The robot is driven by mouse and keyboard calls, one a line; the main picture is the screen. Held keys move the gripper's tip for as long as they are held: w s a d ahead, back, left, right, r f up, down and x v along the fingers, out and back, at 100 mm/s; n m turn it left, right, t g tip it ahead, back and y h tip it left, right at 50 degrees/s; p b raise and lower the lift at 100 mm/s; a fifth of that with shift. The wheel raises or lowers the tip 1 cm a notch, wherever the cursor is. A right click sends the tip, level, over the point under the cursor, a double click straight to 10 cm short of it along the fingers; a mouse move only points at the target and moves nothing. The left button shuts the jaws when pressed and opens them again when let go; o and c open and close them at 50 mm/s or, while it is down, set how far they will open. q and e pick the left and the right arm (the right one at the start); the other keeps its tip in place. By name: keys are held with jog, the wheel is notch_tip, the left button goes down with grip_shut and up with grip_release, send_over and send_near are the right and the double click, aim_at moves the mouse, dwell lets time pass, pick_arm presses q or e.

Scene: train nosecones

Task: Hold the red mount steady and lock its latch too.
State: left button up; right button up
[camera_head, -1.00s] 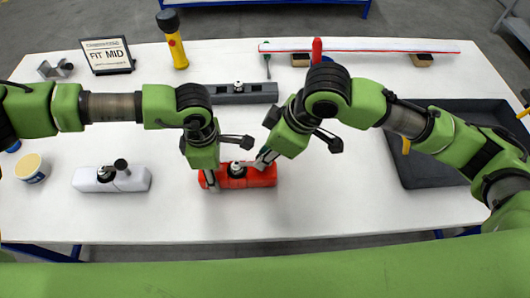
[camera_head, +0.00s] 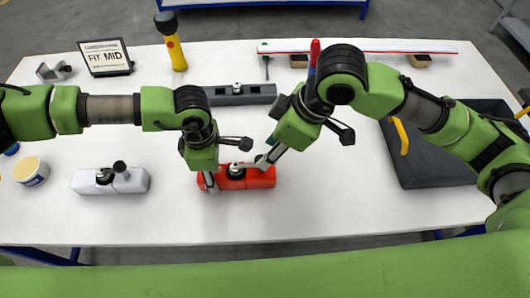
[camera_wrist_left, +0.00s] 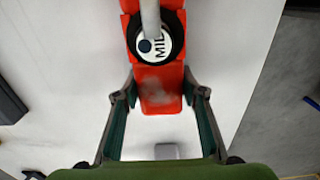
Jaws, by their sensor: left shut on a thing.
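The red mount (camera_head: 262,179) lies near the front middle of the table. My left gripper (camera_head: 208,182) is shut on its left end. In the left wrist view, my left fingers (camera_wrist_left: 162,112) stand on both sides of the red block (camera_wrist_left: 158,82). A black ring with a white, partly hidden label (camera_wrist_left: 166,43) sits on the mount. A grey bar (camera_wrist_left: 151,18) crosses above it; I cannot tell whether this is the latch lever or my other finger. My right gripper (camera_head: 264,162) points down-left at the mount's top; its jaw opening and any contact are unclear.
A white mount (camera_head: 85,181) lies to the left and a dark grey mount (camera_head: 262,96) behind. A yellow flashlight (camera_head: 175,50), a "FIT MID" sign (camera_head: 106,57) and a tub (camera_head: 31,171) stand around. A dark tray (camera_head: 420,172) is at right. The front right-middle table is clear.

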jog(key=v, duration=0.8)
jog(key=shift+d, duration=0.1)
pick_arm(q)
jog(key=o, duration=1.3)
jog(key=shift+r, duration=0.1)
